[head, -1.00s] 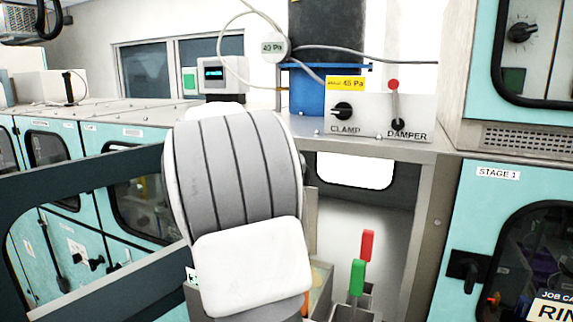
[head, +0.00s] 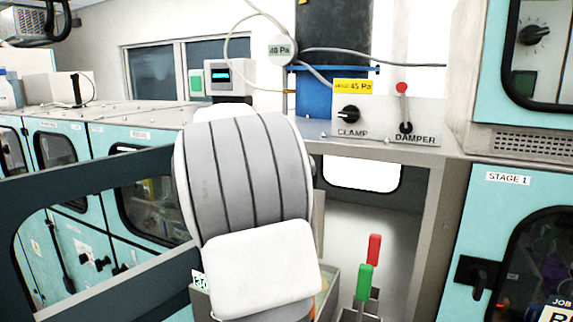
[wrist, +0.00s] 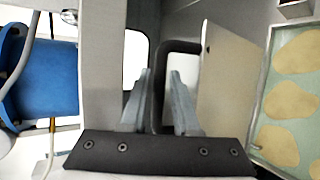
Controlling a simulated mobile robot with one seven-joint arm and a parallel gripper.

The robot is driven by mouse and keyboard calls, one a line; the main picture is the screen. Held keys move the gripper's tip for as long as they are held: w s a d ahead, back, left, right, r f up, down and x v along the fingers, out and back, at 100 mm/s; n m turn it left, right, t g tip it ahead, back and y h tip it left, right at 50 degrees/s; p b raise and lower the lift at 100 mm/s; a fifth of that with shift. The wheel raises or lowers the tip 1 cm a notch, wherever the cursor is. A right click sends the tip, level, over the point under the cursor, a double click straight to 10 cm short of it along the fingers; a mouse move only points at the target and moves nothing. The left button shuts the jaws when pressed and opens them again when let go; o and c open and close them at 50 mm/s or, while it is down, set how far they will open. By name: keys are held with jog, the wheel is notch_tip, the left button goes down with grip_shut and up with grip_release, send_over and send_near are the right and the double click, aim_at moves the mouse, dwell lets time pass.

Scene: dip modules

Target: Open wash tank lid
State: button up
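In the wrist view, a pale beige panel (wrist: 228,80), which looks like the tank lid, stands right of my gripper. A black bar handle (wrist: 180,46) bends beside it and runs down between my fingers. My gripper (wrist: 160,75) has its two grey fingers apart, one on each side of the handle bar, with narrow gaps showing; I cannot tell whether either finger touches. In the head view my own wrist hides the gripper, the handle and most of the lid.
In the head view, a red-handled lever (head: 374,250) and a green-handled lever (head: 364,282) stand right of my arm. A panel with CLAMP and DAMPER controls (head: 385,118) is above. The STAGE 1 cabinet (head: 455,225) bounds the right; an open dark door frame (head: 95,182) is at left.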

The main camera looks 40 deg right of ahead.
jog(key=b+v, duration=0.2)
jog(key=v, duration=1.5)
jog(key=shift+a, duration=0.1)
jog(key=s+a+f+m+t+y+b, duration=0.1)
jog(key=s+a+f+t+y, duration=0.5)
jog(key=s+a+f+y, duration=0.6)
jog(key=s+a+f, duration=0.8)
jog(key=a+f, duration=0.3)
jog(key=f, duration=0.1)
jog(key=shift+s+m+y, duration=0.15)
jog(key=shift+m+y, duration=0.15)
jog(key=shift+m, duration=0.1)
jog(key=shift+d, duration=0.1)
